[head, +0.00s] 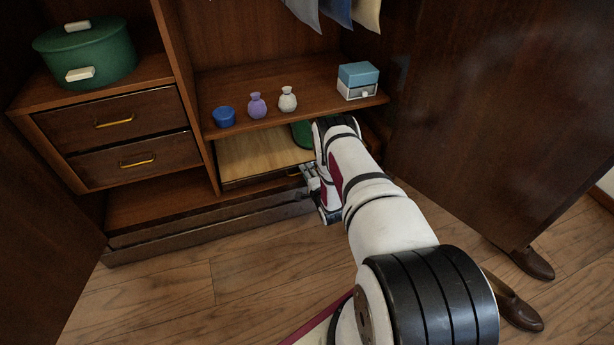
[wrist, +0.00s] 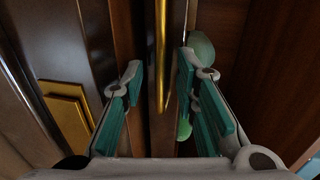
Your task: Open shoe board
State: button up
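The shoe board (head: 262,156) is a light wood board with a dark front, low in the armoire under the middle shelf. A gold handle (head: 294,175) shows on its front, partly hidden by my gripper (head: 308,178). In the wrist view, a long gold bar handle (wrist: 161,55) runs upright in the picture between the teal-padded fingers of my gripper (wrist: 160,85). The fingers are apart, one on each side of the bar, with a gap at the left finger. I cannot tell whether the right finger touches anything. The board's right end is hidden behind my arm.
A blue cup (head: 224,116), a purple vase (head: 257,105), a white vase (head: 288,99) and a blue-white box (head: 358,80) stand on the shelf above. A green object (head: 302,134) sits beneath it. The right door (head: 480,110) stands open; brown shoes (head: 518,308) lie by it.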

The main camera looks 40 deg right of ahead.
jog(key=shift+c, duration=0.4)
grip_shut()
